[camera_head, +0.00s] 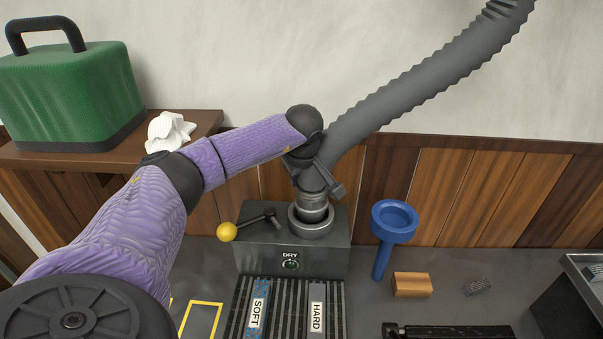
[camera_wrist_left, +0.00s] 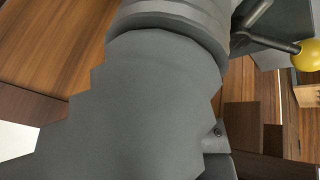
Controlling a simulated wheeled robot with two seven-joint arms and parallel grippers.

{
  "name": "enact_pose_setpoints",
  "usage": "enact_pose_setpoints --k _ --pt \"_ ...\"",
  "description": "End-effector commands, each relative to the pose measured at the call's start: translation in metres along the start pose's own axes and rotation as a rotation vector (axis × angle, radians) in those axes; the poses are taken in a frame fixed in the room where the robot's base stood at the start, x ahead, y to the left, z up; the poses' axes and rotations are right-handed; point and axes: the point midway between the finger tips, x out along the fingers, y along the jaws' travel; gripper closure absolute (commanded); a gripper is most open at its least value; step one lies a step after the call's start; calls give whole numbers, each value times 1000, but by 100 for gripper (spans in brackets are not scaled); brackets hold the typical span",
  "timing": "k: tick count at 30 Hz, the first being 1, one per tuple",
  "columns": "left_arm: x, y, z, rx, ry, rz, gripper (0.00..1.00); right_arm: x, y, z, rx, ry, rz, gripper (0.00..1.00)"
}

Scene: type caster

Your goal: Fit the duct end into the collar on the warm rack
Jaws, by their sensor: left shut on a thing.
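A grey corrugated duct (camera_head: 430,82) hangs from the upper right in the head view. Its end (camera_head: 314,201) points down at the round collar (camera_head: 311,221) on top of the grey box marked DRY (camera_head: 291,253). The duct end is over the collar opening and looks at or inside its rim; how deep it sits I cannot tell. My left gripper (camera_head: 318,180) is shut on the duct just above its end. In the left wrist view the duct (camera_wrist_left: 150,105) fills the middle, with its ringed end at the top. My right gripper is not in view.
A lever with a yellow knob (camera_head: 227,232) sits left of the collar. A blue funnel-like piece (camera_head: 395,222) and a wooden block (camera_head: 411,285) are to the right. A slatted rack with SOFT (camera_head: 257,308) and HARD (camera_head: 317,308) strips is in front. A green case (camera_head: 70,95) stands on a shelf.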

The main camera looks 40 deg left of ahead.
Motion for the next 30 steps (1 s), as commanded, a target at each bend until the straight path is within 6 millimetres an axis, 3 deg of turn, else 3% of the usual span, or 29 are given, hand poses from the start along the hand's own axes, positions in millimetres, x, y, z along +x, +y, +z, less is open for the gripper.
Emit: enact_pose_setpoints --k 25,26,30 --pt "20 -4 8 0 0 1 100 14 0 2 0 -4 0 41" --pt "20 -4 8 0 0 1 61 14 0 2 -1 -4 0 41" --pt "19 -4 7 0 0 1 31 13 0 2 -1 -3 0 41"
